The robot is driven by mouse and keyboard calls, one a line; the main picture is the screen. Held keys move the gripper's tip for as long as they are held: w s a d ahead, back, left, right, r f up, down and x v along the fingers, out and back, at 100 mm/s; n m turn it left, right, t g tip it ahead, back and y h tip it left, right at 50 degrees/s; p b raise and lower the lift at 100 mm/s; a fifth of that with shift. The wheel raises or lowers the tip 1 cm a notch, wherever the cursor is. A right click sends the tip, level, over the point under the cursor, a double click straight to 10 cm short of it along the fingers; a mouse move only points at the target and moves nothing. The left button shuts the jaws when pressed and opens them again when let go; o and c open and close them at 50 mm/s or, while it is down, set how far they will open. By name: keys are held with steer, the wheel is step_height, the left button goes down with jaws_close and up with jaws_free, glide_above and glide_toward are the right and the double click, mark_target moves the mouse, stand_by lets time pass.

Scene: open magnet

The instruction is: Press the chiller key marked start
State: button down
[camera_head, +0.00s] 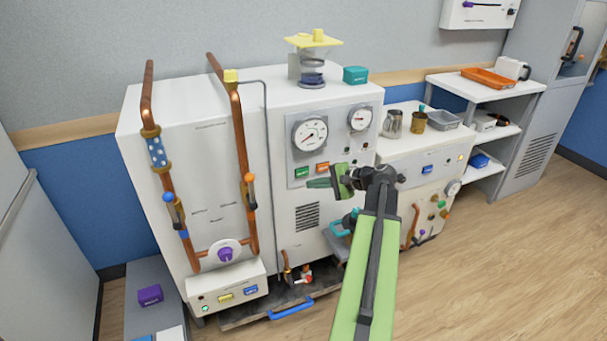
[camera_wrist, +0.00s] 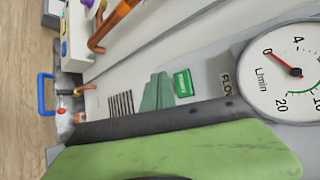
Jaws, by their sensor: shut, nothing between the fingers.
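A green key (camera_head: 301,173) and an orange key (camera_head: 322,168) sit side by side on the grey panel below the gauges of the tall white cabinet. The green key shows in the wrist view (camera_wrist: 183,83) with small white lettering that I cannot read for sure. The orange key does not show in the wrist view. My gripper (camera_head: 318,183) is shut and empty. Its teal fingertips point left in the head view, just below the two keys. In the wrist view the fingertips (camera_wrist: 157,92) appear beside the green key; contact cannot be told.
A large gauge (camera_head: 310,133) and a smaller gauge (camera_head: 360,118) are above the keys. A vent (camera_head: 306,216) is below. Copper pipes (camera_head: 243,150) run along the cabinet's left part. Another unit with a blue key (camera_head: 427,170) stands right. The wooden floor at right is clear.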

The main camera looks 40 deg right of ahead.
mark_target(299, 177)
steer(key=shift+w+d, duration=0.35)
steer(key=shift+w, duration=0.45)
steer(key=shift+w+d, duration=0.3)
steer(key=shift+w, duration=0.5)
steer(key=shift+w, duration=0.1)
stand_by(0.6)
steer(key=shift+w+d, duration=0.15)
steer(key=shift+w, duration=0.15)
steer(key=shift+w+d, duration=0.2)
steer(key=shift+w, duration=0.15)
stand_by(0.6)
stand_by(0.4)
steer(key=shift+s+a, duration=0.4)
steer(key=shift+s, duration=0.35)
steer(key=shift+s, duration=0.1)
steer(key=s, duration=0.1)
steer(key=s+a, duration=0.1)
steer(key=s, duration=0.2)
steer(key=shift+s+a, duration=0.25)
steer(key=shift+a, duration=0.15)
